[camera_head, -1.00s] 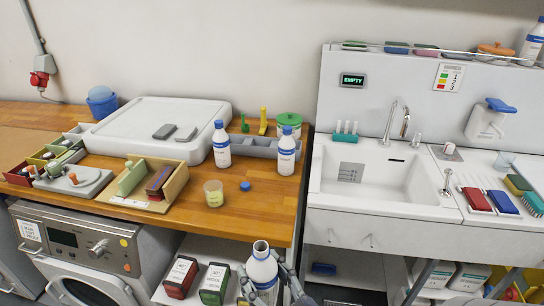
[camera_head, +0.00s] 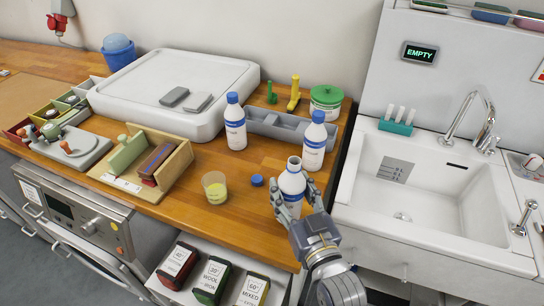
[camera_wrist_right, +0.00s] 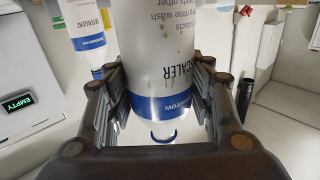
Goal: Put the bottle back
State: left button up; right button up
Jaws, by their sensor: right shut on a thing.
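My right gripper (camera_head: 292,198) is shut on a white bottle (camera_head: 292,182) with a blue band, held roughly upright at the front right of the wooden counter. The bottle's mouth is open, with no cap on it. In the right wrist view the held bottle (camera_wrist_right: 165,60) sits between the fingers, and its label reads "...SCALER". I cannot tell whether its base touches the counter. A loose blue cap (camera_head: 256,181) lies to its left. Two blue-capped white bottles stand behind, one on the left (camera_head: 235,122) and one on the right (camera_head: 314,141). My left gripper is not in view.
A clear cup (camera_head: 215,187) with yellowish contents stands left of the cap. A grey divided tray (camera_head: 275,128) lies behind, with a green-lidded jar (camera_head: 326,101) near it. The sink (camera_head: 405,200) is at the right. A wooden box (camera_head: 178,170) stands at left.

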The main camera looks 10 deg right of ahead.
jog(key=w+a+r+n+y+b, duration=0.25)
jog(key=w+a, duration=0.35)
jog(key=w, duration=0.5)
jog(key=w+d+f+p, duration=0.2)
jog(key=w+d, duration=0.1)
jog(key=w, duration=0.4)
jog(key=w+d+f+p, duration=0.1)
jog(key=w+d+f, duration=0.2)
jog(key=w, duration=0.3)
jog(key=shift+w+d+m+h+p, duration=0.35)
jog(key=shift+d+m+p, duration=0.05)
jog(key=shift+m, duration=0.05)
jog(key=shift+f, duration=0.1)
jog(key=o, duration=1.3)
jog(key=shift+f, duration=0.1)
jog(key=shift+s, duration=0.15)
